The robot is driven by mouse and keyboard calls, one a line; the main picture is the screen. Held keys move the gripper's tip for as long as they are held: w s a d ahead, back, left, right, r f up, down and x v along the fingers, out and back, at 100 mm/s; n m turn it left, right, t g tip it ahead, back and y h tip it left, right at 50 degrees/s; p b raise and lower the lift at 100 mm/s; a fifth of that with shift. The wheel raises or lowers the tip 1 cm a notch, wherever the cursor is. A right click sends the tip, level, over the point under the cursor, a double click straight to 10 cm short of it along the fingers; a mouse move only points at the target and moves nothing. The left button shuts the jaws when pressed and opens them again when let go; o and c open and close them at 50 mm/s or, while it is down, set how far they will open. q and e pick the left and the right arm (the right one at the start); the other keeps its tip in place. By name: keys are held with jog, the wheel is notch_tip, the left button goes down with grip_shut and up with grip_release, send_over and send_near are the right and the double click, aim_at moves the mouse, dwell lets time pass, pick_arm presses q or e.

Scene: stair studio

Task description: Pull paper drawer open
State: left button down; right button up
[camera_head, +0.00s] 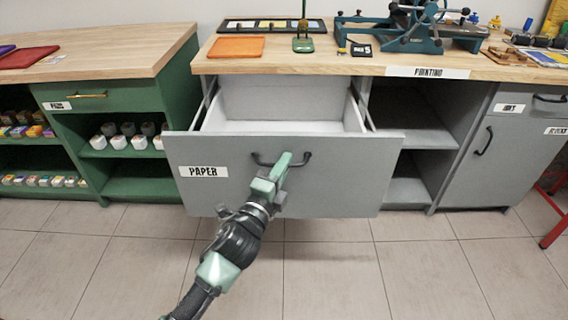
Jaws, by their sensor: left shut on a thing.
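The grey paper drawer (340,187) with a white PAPER label (203,171) stands pulled out from the printing bench, and its light grey inside shows empty. My left gripper (283,163) is shut on the dark drawer handle (304,159) at the middle of the front. The fingers cover part of the handle. My left arm comes up from the bottom left. My right gripper is not in view.
The wooden benchtop (350,62) carries an orange mat (237,47) and a teal press (420,28). Open grey shelves (405,160) and a grey cupboard (480,150) lie right, green shelves (140,185) left. The tiled floor (360,270) in front is clear.

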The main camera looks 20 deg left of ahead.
pick_arm(q)
jog(key=c, duration=1.5)
grip_release()
jog(key=s, duration=0.5)
jog(key=s+a, duration=0.1)
jog(key=s, duration=0.1)
jog(key=shift+s+f, duration=0.35)
jog(key=shift+f, duration=0.05)
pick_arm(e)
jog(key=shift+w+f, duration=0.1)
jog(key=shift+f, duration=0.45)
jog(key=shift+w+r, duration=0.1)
